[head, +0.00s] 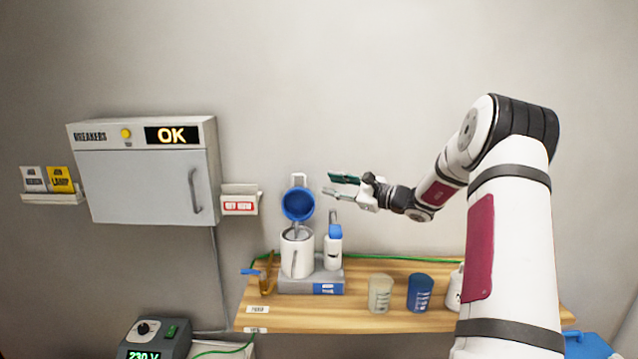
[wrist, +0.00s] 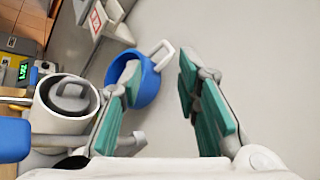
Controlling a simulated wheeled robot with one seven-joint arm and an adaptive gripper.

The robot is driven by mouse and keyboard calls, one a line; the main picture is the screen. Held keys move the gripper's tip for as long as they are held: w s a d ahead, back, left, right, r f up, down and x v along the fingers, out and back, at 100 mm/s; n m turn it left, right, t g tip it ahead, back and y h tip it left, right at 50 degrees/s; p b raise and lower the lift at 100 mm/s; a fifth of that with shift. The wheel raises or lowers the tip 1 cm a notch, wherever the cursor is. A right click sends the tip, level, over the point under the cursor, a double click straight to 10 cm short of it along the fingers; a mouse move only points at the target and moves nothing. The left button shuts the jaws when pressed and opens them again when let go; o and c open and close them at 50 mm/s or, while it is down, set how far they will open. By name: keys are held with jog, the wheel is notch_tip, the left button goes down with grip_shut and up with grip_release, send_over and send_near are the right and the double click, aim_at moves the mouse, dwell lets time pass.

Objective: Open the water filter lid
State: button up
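The water filter is a white canister (head: 297,256) on a grey base on the wooden shelf. Its blue lid (head: 298,204) stands tilted up above the canister, with a white handle at its top. The canister's mouth is uncovered, and a grey part shows inside it in the wrist view (wrist: 70,97). In the wrist view the blue lid (wrist: 148,84) is partly hidden behind my left finger. My gripper (head: 335,186) is open and empty, just right of the lid at about its height. I cannot tell whether a finger touches the lid.
A white bottle with a blue cap (head: 333,250) stands right beside the canister. A beige cup (head: 380,293) and a blue cup (head: 420,293) stand on the shelf (head: 350,318) to the right. A breaker box (head: 145,185) hangs at left.

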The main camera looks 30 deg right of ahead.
jog(key=shift+v, duration=1.55)
